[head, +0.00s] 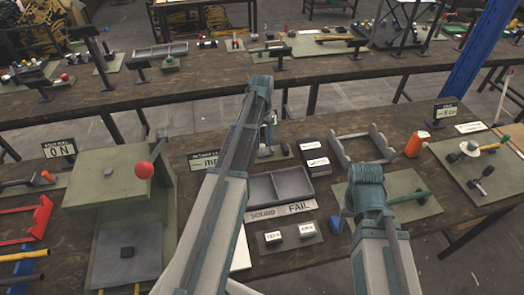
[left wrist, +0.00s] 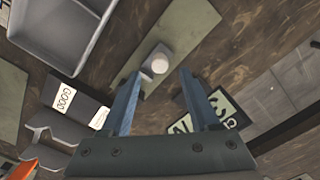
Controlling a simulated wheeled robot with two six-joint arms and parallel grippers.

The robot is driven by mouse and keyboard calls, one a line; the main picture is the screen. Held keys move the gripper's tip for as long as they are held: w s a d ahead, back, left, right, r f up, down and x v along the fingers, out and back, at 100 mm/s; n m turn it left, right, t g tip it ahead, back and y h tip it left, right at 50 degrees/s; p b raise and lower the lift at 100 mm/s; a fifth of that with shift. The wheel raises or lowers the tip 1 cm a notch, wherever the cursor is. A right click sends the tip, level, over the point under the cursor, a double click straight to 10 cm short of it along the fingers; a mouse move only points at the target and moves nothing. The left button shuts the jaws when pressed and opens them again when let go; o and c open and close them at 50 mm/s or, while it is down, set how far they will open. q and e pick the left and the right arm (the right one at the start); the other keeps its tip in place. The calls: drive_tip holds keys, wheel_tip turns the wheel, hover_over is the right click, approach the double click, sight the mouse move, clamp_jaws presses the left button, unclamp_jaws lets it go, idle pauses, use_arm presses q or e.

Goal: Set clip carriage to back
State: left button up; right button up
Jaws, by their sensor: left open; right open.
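What looks like the clip carriage, a small grey block with a round white knob (left wrist: 160,65), sits on a grey-green base plate (left wrist: 178,30) in the left wrist view. My left gripper (left wrist: 161,76) is open, with its two blue fingers on either side of the knob and no visible contact. In the head view the same gripper (head: 268,130) points down over this plate, and the arm partly hides it. My right gripper (head: 338,223) hangs low on the right, mostly hidden behind its own wrist.
A grey divided tray (head: 278,186) lies in front of the plate. A label sign (head: 204,160) stands to its left. A press with a red ball knob (head: 144,170) stands at left, and a grey rack (head: 365,145) and orange bottle (head: 416,144) at right.

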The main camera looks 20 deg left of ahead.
sight(262, 145)
use_arm(q)
wheel_tip(262, 145, down, 5)
drive_tip(key=b, duration=0.3)
drive_tip(key=shift+r+b, duration=0.15)
drive_tip(key=shift+b, duration=0.15)
use_arm(e)
wheel_tip(262, 145, down, 5)
drive_tip(key=shift+r, duration=0.15)
use_arm(q)
clamp_jaws()
idle(0.7)
